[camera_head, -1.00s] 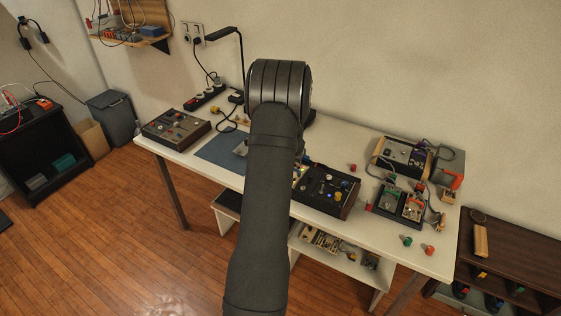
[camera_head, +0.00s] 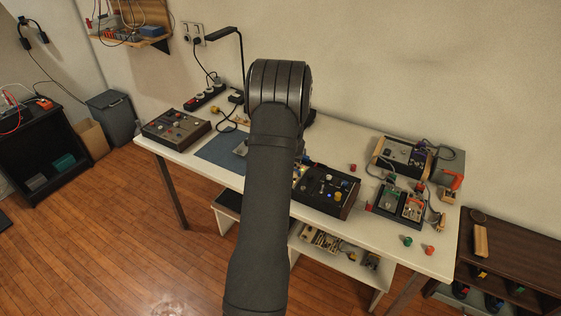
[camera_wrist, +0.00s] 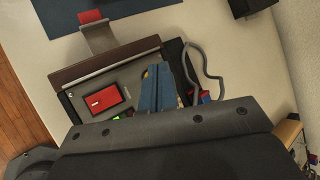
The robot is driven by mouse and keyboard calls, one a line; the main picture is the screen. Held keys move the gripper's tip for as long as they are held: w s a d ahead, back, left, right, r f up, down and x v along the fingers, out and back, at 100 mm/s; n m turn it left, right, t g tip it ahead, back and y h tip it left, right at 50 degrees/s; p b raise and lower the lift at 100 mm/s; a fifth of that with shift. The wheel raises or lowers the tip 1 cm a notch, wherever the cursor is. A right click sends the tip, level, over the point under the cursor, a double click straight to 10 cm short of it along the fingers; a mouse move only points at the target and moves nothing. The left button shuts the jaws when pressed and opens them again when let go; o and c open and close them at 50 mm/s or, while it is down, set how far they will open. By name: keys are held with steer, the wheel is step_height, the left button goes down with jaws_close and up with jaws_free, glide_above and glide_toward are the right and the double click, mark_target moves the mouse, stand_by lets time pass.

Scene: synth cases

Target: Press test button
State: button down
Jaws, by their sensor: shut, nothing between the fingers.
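In the wrist view, my gripper (camera_wrist: 158,70) shows as two blue fingers held together, with nothing between them. They stand over a dark-framed device with a grey panel (camera_wrist: 132,76). A red rectangular piece (camera_wrist: 105,97) sits on that panel, left of the fingers and apart from them in the picture. A small green spot shows below it. I cannot read any label, so I cannot tell which control is the test button. In the head view my arm hides most of the gripper and part of the bench. A black control box (camera_head: 325,190) with lit blue and yellow controls stands right of my arm.
The white bench (camera_head: 375,225) also holds a brown control panel (camera_head: 175,124), a blue mat (camera_head: 217,150), more boxes with cables (camera_head: 402,153) at the right, and loose red and green caps. A thin black lamp (camera_head: 241,60) rises behind. A grey cable (camera_wrist: 205,62) loops near my fingers.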

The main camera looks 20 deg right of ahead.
steer(key=shift+f, duration=0.15)
steer(key=shift+f, duration=0.3)
steer(key=shift+f, duration=0.35)
stand_by(1.0)
steer(key=shift+r, duration=0.8)
steer(key=shift+r, duration=2.5)
steer(key=shift+f, duration=0.1)
steer(key=shift+r, duration=2)
